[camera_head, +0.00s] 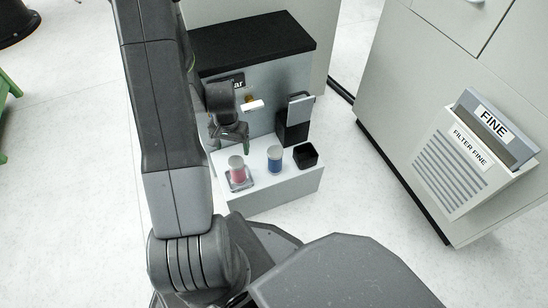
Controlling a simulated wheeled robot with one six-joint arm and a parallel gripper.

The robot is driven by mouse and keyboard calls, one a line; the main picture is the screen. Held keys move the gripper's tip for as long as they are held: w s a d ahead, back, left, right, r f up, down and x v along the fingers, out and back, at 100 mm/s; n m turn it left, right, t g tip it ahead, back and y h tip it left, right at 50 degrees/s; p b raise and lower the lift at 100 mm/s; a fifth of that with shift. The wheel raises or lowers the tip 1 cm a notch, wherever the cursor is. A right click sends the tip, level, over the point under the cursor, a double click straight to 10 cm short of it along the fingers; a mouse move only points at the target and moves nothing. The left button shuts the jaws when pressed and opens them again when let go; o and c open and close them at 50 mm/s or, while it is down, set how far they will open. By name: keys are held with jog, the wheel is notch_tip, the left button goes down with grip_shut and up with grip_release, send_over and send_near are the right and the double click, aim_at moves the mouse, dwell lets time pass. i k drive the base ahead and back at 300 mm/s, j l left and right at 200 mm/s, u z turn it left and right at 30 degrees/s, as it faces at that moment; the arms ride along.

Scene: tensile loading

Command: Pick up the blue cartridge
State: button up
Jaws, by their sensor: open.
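The blue cartridge (275,160) stands upright on a low white platform (265,192), in the middle of its top. It has a pale cap and a blue body. My gripper (233,139) is open and empty, pointing down above the platform, to the left of the blue cartridge and apart from it.
A red cartridge (237,170) stands on a small clear base left of the blue one. A black open cup (305,155) sits to the right. A grey machine (270,85) with a black top rises behind.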

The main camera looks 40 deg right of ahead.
aim_at(275, 153)
jog(key=l+u, duration=0.25)
jog(key=u, duration=0.15)
jog(key=k+l+u, duration=0.1)
jog(key=u, duration=0.3)
jog(key=k+l+u, duration=0.15)
jog(key=u, duration=0.25)
jog(key=k+l, duration=0.35)
jog(key=l, duration=0.15)
jog(key=k+l, duration=0.35)
jog(key=l, duration=0.15)
